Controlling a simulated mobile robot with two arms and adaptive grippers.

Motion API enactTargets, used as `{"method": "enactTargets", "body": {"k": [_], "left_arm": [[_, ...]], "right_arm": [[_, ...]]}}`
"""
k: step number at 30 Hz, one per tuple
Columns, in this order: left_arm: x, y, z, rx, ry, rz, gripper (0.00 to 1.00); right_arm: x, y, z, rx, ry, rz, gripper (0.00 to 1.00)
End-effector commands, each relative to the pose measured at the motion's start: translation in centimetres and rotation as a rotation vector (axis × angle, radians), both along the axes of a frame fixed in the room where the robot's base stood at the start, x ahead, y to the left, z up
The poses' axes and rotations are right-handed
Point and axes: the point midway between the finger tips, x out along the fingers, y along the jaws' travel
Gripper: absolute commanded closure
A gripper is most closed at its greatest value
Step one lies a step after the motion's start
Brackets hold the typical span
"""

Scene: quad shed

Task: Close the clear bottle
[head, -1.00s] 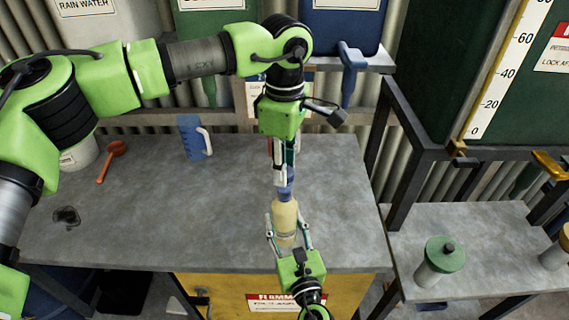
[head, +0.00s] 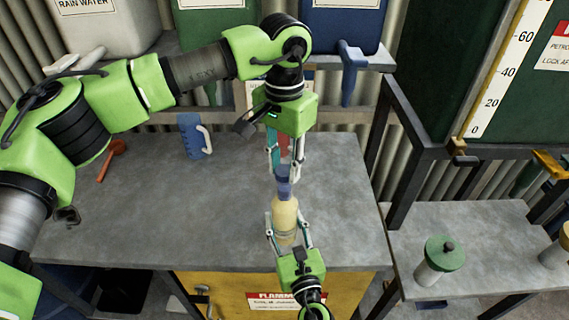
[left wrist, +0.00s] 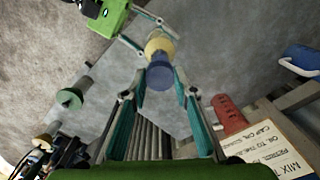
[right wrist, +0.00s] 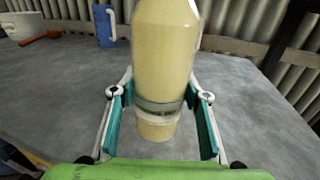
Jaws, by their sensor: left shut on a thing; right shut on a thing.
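The clear bottle (head: 285,222), filled with something pale yellow, is upright near the front edge of the workbench. My right gripper (head: 286,236) is shut on its body from the front; the right wrist view shows a finger on each side of the bottle (right wrist: 163,60). A blue cap (head: 283,188) is at the bottle's mouth, and I cannot tell how tightly it sits. My left gripper (head: 283,174) points down from above and is shut on the cap. The left wrist view shows the cap (left wrist: 160,76) in line with the bottle top.
A lower bench at right holds a green-lidded container (head: 442,254). A shelf with tanks runs behind my left arm. The bench left of the bottle is mostly clear.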

Motion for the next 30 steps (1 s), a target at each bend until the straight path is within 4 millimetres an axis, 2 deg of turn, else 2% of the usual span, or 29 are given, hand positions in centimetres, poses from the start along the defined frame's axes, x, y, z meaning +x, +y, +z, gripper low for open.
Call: {"method": "enactTargets", "body": {"k": [5, 14, 15, 16, 26, 30], "left_arm": [[0.03, -0.01, 0.07, 0.000, -0.001, -0.143, 0.80], [0.04, 0.01, 0.08, 0.000, -0.002, -0.156, 0.80], [0.04, 0.01, 0.08, 0.000, -0.002, -0.155, 0.66], [0.04, 0.01, 0.07, 0.000, -0.002, -0.155, 0.58], [0.03, 0.01, 0.06, 0.000, -0.001, -0.154, 0.57], [0.07, 0.01, 0.81, 0.001, -0.002, -0.153, 0.57]], "right_arm": [[-0.02, -0.03, -0.08, 0.000, 0.002, 0.000, 1.00], [-0.02, -0.04, -0.09, 0.000, 0.002, 0.000, 1.00], [-0.02, -0.04, -0.09, 0.000, 0.002, 0.000, 1.00], [-0.02, -0.04, -0.09, 0.000, 0.002, 0.000, 1.00], [-0.02, -0.03, -0.09, -0.001, 0.002, 0.000, 1.00], [-0.03, -0.02, -0.09, -0.001, 0.002, 0.000, 1.00]]}}
